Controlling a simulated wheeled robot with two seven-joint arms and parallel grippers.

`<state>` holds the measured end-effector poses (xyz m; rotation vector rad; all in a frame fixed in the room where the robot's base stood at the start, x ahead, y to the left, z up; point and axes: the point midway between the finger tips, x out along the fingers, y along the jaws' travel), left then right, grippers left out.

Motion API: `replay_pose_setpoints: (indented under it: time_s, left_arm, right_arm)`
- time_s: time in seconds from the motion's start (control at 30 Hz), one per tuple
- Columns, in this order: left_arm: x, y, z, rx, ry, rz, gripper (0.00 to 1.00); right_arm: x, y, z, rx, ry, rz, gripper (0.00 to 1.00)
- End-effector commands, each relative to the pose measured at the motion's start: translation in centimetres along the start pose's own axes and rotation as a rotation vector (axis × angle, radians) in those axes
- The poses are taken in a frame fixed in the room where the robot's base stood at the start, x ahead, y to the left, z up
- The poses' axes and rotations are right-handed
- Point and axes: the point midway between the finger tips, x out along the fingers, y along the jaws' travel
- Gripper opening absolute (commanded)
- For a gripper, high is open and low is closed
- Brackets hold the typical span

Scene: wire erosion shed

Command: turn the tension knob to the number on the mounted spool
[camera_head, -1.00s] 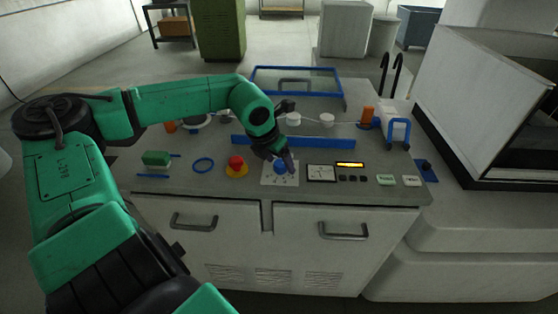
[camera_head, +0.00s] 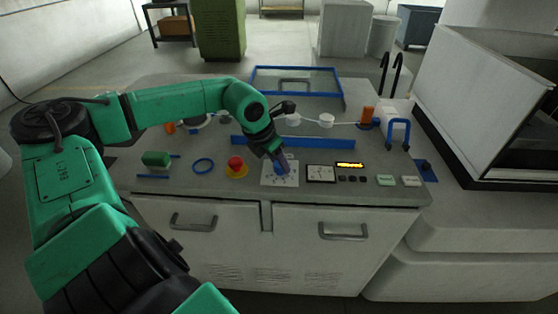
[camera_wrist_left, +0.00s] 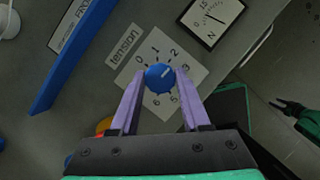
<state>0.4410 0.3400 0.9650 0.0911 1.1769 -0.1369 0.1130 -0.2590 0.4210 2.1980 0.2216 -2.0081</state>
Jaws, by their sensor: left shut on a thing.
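The blue tension knob (camera_wrist_left: 158,79) sits on a white dial plate (camera_wrist_left: 183,79) marked "tension", with numbers around it. Its white mark points to the upper right in the left wrist view, between 2 and 3. My left gripper (camera_wrist_left: 160,83) is shut on the knob, one lilac finger on each side. In the head view the gripper (camera_head: 280,163) hides part of the knob and dial plate (camera_head: 292,180). I cannot make out a number on a mounted spool. A green and black part of mine at the right of the wrist view may be my right gripper; its jaws are unclear.
A red stop button (camera_head: 236,162) on a yellow base and a blue ring (camera_head: 203,166) lie left of the dial. A gauge (camera_head: 321,173) and lit display (camera_head: 350,164) are close on its right. A blue bar (camera_head: 300,143) runs behind.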

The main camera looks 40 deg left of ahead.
Motion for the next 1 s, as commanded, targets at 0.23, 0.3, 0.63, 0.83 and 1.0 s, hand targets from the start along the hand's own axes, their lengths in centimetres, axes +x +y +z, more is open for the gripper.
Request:
replay_pose_setpoints:
  time_s: [0.23,0.3,0.63,0.83,1.0]
  left_arm:
    - [0.08,0.17,0.05,0.177,-0.002,-0.075,0.00]
    - [0.05,0.22,0.07,0.227,-0.003,-0.096,0.00]
    - [-0.07,0.26,0.18,0.407,-0.003,-0.171,0.00]
    - [-0.03,0.33,0.15,0.455,-0.002,-0.188,0.00]
    - [-0.02,0.36,0.14,0.467,-0.001,-0.191,0.00]
  right_arm:
    - [0.51,0.01,-0.01,0.000,0.001,0.000,0.50]
    - [0.58,0.02,-0.01,0.000,0.001,0.000,0.50]
    - [0.26,0.04,-0.07,0.000,0.001,0.001,0.50]
    - [0.12,0.05,-0.09,0.000,0.002,0.001,0.50]
    - [0.12,0.06,-0.09,0.001,0.002,0.001,0.50]
